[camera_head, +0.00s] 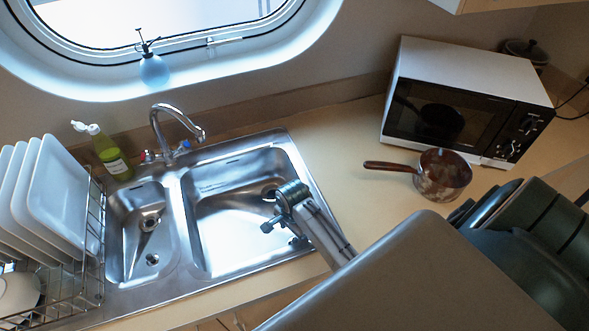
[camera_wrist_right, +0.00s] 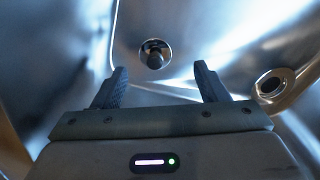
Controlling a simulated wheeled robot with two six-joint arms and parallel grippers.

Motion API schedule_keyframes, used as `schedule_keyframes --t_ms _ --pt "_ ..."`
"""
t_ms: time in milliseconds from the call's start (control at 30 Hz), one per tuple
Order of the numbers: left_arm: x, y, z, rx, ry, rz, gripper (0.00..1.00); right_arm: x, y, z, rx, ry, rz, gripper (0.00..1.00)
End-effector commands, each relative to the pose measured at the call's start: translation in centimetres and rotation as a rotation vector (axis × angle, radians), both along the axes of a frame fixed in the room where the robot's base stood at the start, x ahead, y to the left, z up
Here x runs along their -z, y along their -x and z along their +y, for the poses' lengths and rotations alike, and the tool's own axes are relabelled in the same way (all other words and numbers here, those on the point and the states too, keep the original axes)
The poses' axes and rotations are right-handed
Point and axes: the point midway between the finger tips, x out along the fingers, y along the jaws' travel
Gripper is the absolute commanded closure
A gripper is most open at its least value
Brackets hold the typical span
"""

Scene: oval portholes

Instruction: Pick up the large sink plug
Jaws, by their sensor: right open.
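My right gripper (camera_head: 281,231) is down over the large right basin of the steel sink (camera_head: 222,247). In the right wrist view its two dark fingers (camera_wrist_right: 160,68) are apart with nothing between them. Just beyond the fingertips, near the middle, is a round fitting with a dark knob-like centre (camera_wrist_right: 154,55). It looks like the large sink plug, apart from the fingers; its exact height is unclear. In the head view a round fitting (camera_head: 269,193) shows beside my wrist, partly covered by it. My left gripper is not in view.
A rimmed round opening (camera_wrist_right: 272,84) shows right of the fingers. The tap (camera_head: 178,125) stands behind the basins. A dish rack (camera_head: 95,240) with plates is at left, a green bottle (camera_head: 115,163) behind. A saucepan (camera_head: 440,176) and microwave (camera_head: 455,105) are at right.

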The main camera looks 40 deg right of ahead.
Motion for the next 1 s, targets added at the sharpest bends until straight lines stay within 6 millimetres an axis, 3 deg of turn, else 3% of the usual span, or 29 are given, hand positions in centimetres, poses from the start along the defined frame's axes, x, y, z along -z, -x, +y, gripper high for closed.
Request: schedule_keyframes --t_ms 200,367,667,900,1000 --pt "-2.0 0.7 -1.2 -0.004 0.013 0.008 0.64 2.4 0.8 -0.3 -0.001 0.0 0.005 0.33" --pt "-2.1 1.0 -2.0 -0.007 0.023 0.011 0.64 4.4 0.7 -0.2 -0.001 -0.002 0.002 0.33" --pt "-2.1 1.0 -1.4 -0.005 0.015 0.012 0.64 4.9 0.6 -0.2 -0.002 -0.001 -0.001 0.33" --pt "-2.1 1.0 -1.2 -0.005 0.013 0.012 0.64 4.9 0.6 -0.2 -0.001 -0.001 0.0 0.8" --pt "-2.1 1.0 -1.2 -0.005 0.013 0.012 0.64 4.9 0.6 -0.2 -0.001 -0.001 0.0 0.81"
